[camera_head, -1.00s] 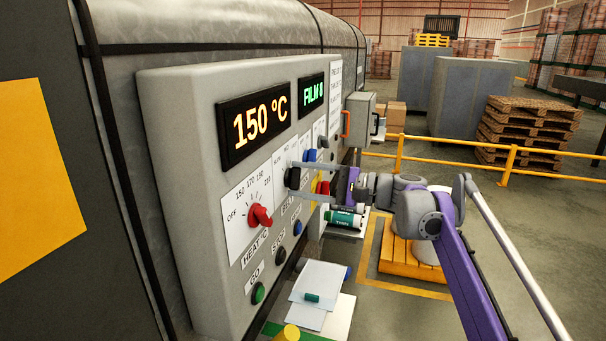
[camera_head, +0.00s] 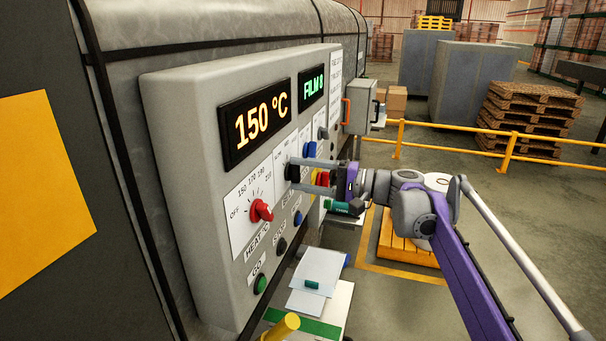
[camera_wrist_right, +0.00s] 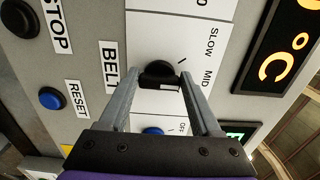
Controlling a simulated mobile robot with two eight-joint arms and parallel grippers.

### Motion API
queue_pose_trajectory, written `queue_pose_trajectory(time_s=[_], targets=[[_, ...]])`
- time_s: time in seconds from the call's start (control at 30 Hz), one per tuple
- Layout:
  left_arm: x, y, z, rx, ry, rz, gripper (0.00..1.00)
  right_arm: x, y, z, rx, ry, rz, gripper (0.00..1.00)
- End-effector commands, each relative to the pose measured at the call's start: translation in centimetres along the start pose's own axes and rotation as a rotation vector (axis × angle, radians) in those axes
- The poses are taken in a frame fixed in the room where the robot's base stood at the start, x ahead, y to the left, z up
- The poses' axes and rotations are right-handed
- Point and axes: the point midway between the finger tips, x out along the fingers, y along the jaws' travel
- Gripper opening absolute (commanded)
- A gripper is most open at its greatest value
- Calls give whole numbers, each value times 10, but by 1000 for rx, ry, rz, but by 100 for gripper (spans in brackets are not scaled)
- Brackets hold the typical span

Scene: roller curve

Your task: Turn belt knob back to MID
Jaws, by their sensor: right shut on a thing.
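The black belt knob (camera_head: 291,173) is on the grey control panel (camera_head: 190,180), right of the red heat knob (camera_head: 261,211). My right gripper (camera_head: 294,174) is at the belt knob, with one finger on each side of it. The right wrist view shows the belt knob (camera_wrist_right: 158,72) between the fingertips of my right gripper (camera_wrist_right: 162,78), which is shut on it. The BELT label (camera_wrist_right: 110,67) and the SLOW and MID marks (camera_wrist_right: 210,60) show beside it. The fingers partly hide the knob, and its exact setting is hard to tell. My left gripper is not in view.
Blue (camera_head: 309,149), red and yellow controls are close to the right gripper. Push buttons, including a green one (camera_head: 260,284), sit below the knobs. A yellow railing (camera_head: 455,147) stands behind the arm.

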Motion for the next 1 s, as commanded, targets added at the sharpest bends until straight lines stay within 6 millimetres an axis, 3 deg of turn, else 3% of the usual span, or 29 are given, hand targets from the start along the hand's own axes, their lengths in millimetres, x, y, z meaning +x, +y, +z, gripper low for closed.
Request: queue_pose_trajectory(time_s=[0.2,0.23,0.37,0.73,1.0], targets=[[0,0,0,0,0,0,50,0,0,0,2,1,-1,9],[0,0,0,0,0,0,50,0,0,0,2,1,-1,70],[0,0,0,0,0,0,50,0,0,0,2,1,-1,94],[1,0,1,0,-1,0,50,-5,0,0,2,2,-1,95],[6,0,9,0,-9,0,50,-52,2,-1,3,5,0,95]])
